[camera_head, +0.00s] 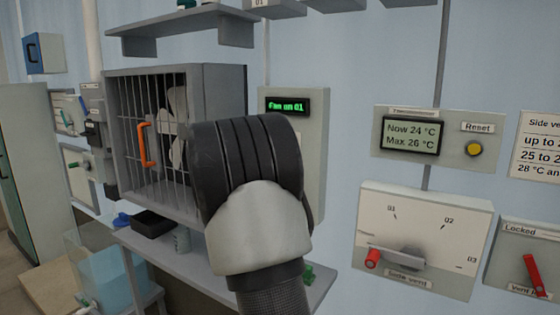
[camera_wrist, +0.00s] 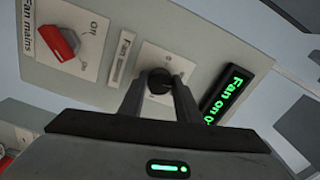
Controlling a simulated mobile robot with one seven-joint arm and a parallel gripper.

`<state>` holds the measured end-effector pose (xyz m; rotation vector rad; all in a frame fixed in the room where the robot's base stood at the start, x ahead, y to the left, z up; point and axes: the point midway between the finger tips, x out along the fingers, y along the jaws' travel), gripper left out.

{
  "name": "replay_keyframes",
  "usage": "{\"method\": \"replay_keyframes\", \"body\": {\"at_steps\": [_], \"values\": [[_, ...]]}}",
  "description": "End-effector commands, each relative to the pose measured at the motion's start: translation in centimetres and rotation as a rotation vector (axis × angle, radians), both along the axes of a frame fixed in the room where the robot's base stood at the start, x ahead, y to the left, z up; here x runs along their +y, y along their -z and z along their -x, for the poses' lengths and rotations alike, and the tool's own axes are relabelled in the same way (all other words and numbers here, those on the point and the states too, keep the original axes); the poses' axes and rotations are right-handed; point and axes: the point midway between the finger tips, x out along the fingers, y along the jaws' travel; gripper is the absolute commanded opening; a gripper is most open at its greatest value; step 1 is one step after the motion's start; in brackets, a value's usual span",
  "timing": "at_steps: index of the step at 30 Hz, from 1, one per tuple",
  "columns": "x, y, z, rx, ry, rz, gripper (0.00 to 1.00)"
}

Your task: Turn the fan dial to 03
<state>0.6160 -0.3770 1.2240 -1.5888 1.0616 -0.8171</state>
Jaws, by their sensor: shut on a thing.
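The fan control box (camera_head: 318,150) is on the wall beside the caged fan, and my arm hides most of its front in the head view. Its green display (camera_head: 285,106) reads "Fan on 01"; the display (camera_wrist: 229,94) also shows in the wrist view, partly cut off. In the wrist view my gripper (camera_wrist: 160,88) is shut on the dark round fan dial (camera_wrist: 158,80), one finger on each side. The dial's marks are hidden or too small to read. In the head view my gripper is hidden behind my arm.
A red "Fan mains" switch (camera_wrist: 57,42) is beside the dial. The caged fan (camera_head: 150,130) with an orange handle stands left of my arm. A side vent dial panel (camera_head: 420,240) and a thermometer panel (camera_head: 437,137) are to the right. A shelf (camera_head: 180,22) is above.

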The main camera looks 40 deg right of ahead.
Motion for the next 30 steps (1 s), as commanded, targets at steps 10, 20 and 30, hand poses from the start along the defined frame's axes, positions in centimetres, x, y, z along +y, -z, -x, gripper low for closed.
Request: {"method": "replay_keyframes", "body": {"at_steps": [10, 20, 30], "values": [[0.00, 0.44, 0.00, -0.306, 0.000, -0.127, 0.08], [-0.01, 0.37, 0.01, -0.594, 0.000, -0.246, 0.08], [-0.04, 0.04, 0.05, -0.892, 0.000, -0.369, 0.08]]}}
